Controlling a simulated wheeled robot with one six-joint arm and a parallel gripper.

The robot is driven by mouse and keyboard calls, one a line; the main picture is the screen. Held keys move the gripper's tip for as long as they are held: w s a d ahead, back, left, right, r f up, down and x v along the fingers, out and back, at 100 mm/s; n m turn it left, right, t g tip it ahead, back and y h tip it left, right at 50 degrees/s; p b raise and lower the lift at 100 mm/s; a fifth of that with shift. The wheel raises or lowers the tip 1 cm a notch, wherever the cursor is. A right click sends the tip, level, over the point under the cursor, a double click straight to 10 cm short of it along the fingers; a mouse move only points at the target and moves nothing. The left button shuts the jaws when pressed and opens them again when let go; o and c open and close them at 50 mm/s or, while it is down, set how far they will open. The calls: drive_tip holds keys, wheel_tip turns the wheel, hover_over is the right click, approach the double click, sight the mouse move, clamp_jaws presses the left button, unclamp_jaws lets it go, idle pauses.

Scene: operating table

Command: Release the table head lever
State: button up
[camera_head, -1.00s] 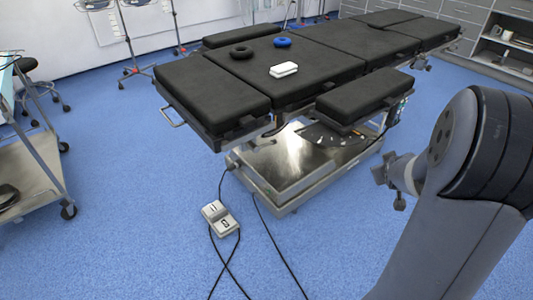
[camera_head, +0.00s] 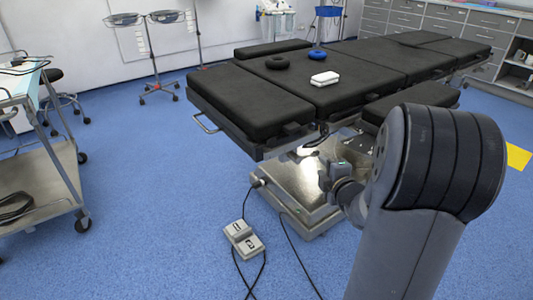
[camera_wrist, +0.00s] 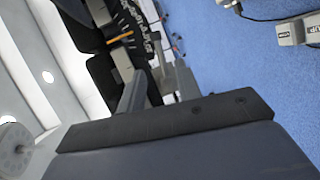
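The black padded operating table (camera_head: 320,90) stands across the head view, with its end section (camera_head: 250,100) towards the left. A thin metal loop handle (camera_head: 206,124) sticks out from that section's left edge. A dark curved part (camera_head: 318,137) shows under the section's right end; I cannot tell which of these is the head lever. My gripper (camera_head: 328,176) is small and partly hidden by my arm, in front of the table's metal base and below the cushions. I see no contact with a lever, and its fingers are not clear. The wrist view is tilted and mostly filled by near grey surfaces.
A foot pedal (camera_head: 244,240) with cables lies on the blue floor before the table; it also shows in the wrist view (camera_wrist: 298,30). A cart (camera_head: 45,170) stands at left. Two rings and a white box (camera_head: 325,79) lie on the table. The floor between cart and pedal is clear.

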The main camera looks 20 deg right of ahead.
sight(310, 156)
drive_tip(key=b+x, duration=0.2)
drive_tip(key=x, duration=0.9)
drive_tip(key=shift+a, duration=0.35)
drive_tip(key=shift+w, duration=0.15)
clamp_jaws()
